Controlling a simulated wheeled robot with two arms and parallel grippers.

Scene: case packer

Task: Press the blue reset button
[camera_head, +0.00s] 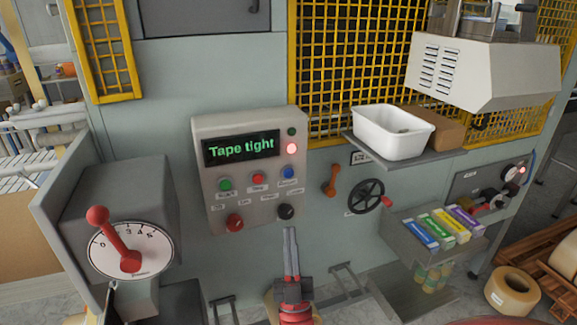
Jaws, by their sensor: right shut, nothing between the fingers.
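The blue button (289,172) sits at the right end of the upper button row on the grey control panel (215,130). A red button (258,179) and a green button (225,185) are to its left. The panel's display (241,149) reads "Tape tight", and a red lamp (292,148) glows beside it. My right gripper (290,232) is shut and empty, pointing up below the panel, apart from the blue button in the picture. My left gripper is not in view.
Below the buttons are a red knob (235,222) and a black knob (286,211). A red-levered dial box (130,250) juts out at left. An orange lever (331,180), black handwheel (366,196) and shelf with a white bin (392,138) are at right.

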